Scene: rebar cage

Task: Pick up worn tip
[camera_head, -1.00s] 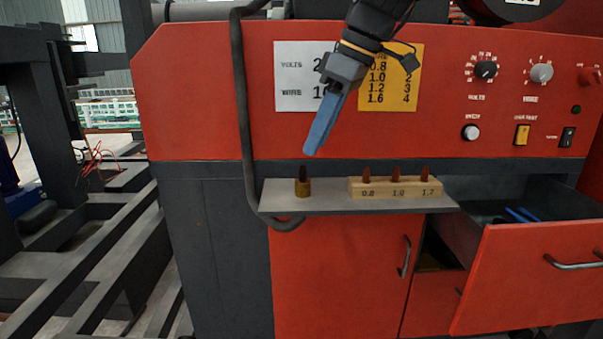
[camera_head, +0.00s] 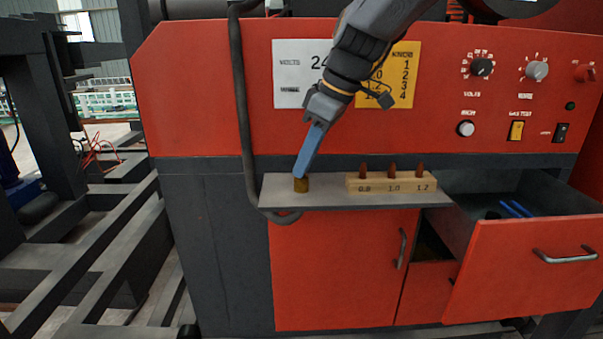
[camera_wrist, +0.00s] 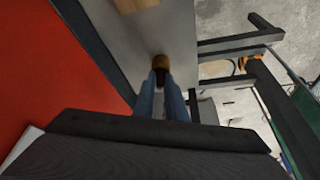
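The worn tip's brass-coloured base (camera_head: 301,186) stands on the left of the grey shelf (camera_head: 330,200). Its dark upper part is hidden behind my fingers in the head view. My gripper (camera_head: 300,175) points down with its blue fingertips right at the top of the base. In the wrist view the two blue fingers (camera_wrist: 160,84) reach to the brass base (camera_wrist: 163,61), with something dark between them. I cannot tell whether they are pressed on the tip or still apart from it.
A wooden block (camera_head: 391,187) marked 0.8, 1.0 and 1.2 holds three copper-coloured tips to the right on the shelf. A black cable (camera_head: 243,110) hangs just left. An open drawer (camera_head: 535,265) juts out at the right.

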